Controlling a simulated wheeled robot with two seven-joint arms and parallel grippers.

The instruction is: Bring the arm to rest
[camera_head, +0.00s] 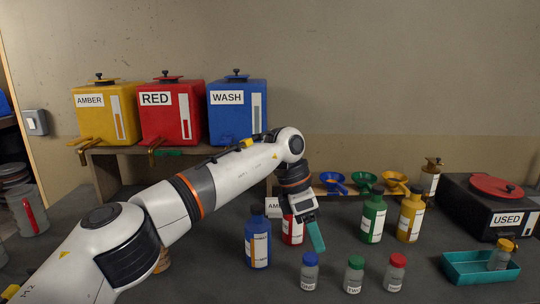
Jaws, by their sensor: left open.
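My left arm (190,200) reaches in from the lower left across the bench and bends down at the wrist. My left gripper (312,234) points down, open and apparently empty, above the bench. One teal fingertip shows clearly; the other is hard to make out. The gripper is in front of a red bottle (292,233), which it partly hides, and to the right of a blue bottle (258,243). A small blue-capped bottle (309,273) stands just below the fingertip in the picture. My right gripper is out of view.
Amber (118,118), red (180,125) and blue WASH (237,120) drums stand on a shelf. Green (373,218) and yellow (410,218) bottles and small green-capped (354,276) and red-capped (396,274) ones stand right. A teal tray (462,270) sits before the USED box (475,220).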

